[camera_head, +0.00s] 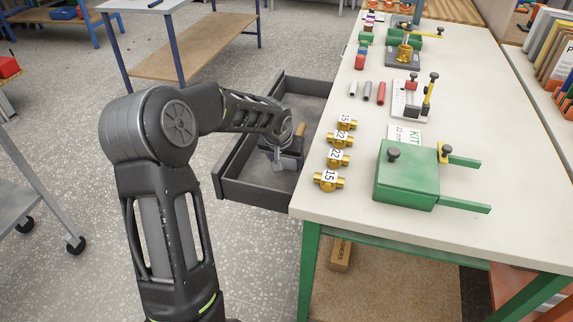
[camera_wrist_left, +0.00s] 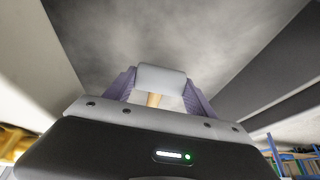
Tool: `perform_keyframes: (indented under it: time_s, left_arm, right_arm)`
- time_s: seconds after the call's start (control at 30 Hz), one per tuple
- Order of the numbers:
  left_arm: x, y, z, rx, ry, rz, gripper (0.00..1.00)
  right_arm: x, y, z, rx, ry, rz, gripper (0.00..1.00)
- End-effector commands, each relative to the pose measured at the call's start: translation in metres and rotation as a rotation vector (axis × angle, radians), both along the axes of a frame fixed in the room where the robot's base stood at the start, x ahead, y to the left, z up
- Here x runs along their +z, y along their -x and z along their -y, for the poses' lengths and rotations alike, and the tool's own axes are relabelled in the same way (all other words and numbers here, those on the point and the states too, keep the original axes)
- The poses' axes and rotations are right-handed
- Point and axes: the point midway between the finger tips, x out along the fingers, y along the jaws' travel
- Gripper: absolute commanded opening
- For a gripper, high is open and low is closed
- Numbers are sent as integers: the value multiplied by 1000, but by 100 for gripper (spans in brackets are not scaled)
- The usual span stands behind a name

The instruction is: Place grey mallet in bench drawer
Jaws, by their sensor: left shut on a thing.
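The grey mallet shows in the left wrist view as a pale grey head (camera_wrist_left: 162,77) with a short piece of wooden handle below it. My left gripper (camera_wrist_left: 160,90) is shut on it, with one purple-grey finger on each side. In the head view my left gripper (camera_head: 284,160) reaches down into the open bench drawer (camera_head: 252,191), and a bit of the wooden handle (camera_head: 300,130) shows beside my wrist. My wrist hides most of the mallet there. I cannot tell whether the mallet touches the drawer floor. My right gripper is not in view.
The dark drawer sticks out from the left side of the white-topped bench (camera_head: 335,211). Several brass valves (camera_head: 329,180) stand near that edge, beside a green box (camera_head: 405,178). A grey cart (camera_head: 25,190) stands at far left; the floor between is clear.

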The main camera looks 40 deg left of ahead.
Motion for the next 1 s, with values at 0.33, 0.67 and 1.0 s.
perform_keyframes:
  time_s: [0.33, 0.67, 1.0]
  left_arm:
    - [-16, -1, 0, 0, 0, 4, 7]
    - [-20, 0, 0, 0, 0, 1, 74]
    - [-20, 0, 0, 0, 0, 1, 85]
  right_arm:
    - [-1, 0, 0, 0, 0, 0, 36]
    - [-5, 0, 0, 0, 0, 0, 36]
    - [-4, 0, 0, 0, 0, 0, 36]
